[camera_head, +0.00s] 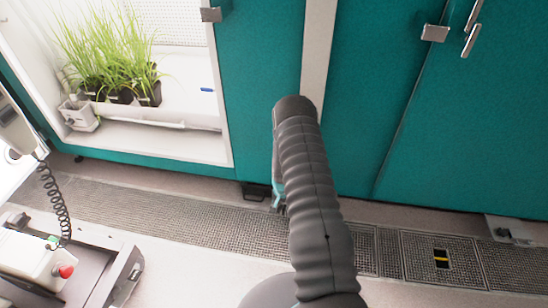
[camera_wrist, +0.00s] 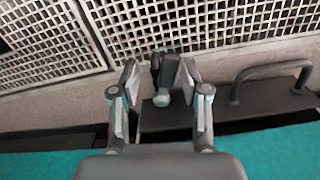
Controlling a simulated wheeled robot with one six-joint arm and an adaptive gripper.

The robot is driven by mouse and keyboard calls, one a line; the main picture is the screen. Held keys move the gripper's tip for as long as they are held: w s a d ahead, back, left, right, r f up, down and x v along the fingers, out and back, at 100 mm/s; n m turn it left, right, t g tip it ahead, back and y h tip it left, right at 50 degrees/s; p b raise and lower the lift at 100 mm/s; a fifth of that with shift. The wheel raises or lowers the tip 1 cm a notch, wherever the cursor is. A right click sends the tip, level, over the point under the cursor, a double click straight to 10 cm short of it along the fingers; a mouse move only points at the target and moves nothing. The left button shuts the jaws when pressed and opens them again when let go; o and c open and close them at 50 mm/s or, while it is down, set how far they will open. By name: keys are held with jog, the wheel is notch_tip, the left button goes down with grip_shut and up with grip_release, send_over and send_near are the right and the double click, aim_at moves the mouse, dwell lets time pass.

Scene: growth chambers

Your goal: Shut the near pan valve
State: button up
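In the wrist view, a small valve with a dark lever (camera_wrist: 169,72) and a pale rounded end (camera_wrist: 161,98) stands at the edge of a dark pan (camera_wrist: 225,112). My gripper (camera_wrist: 160,72) is open, one finger on each side of the valve. A gap shows on the left of the lever; the right finger is close to it, and I cannot tell whether they touch. In the head view, my arm hides the valve and most of my gripper (camera_head: 278,197). A dark bracket-like part, perhaps the pan's handle (camera_head: 254,192), shows under the teal cabinet there.
The pan has a raised bar handle (camera_wrist: 270,75) right of the valve. Floor grating (camera_head: 190,215) runs along the teal cabinets (camera_head: 375,80). Another tray with fittings (camera_head: 510,230) sits at the far right. A cart (camera_head: 65,265) with a red button stands at lower left.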

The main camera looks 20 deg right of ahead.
jog(key=shift+s+d+r+n+p, duration=0.2)
jog(key=shift+s+d+n+p, duration=0.05)
jog(key=shift+n+p, duration=0.5)
jog(key=shift+d+r+n, duration=0.1)
jog(key=shift+n, duration=0.25)
jog(key=a+r+n+t+b, duration=0.1)
jog(key=a+r+b, duration=0.2)
jog(key=r, duration=2.6)
jog(key=shift+w+a+n, duration=0.25)
jog(key=shift+a+n, duration=0.05)
jog(key=shift+a, duration=0.3)
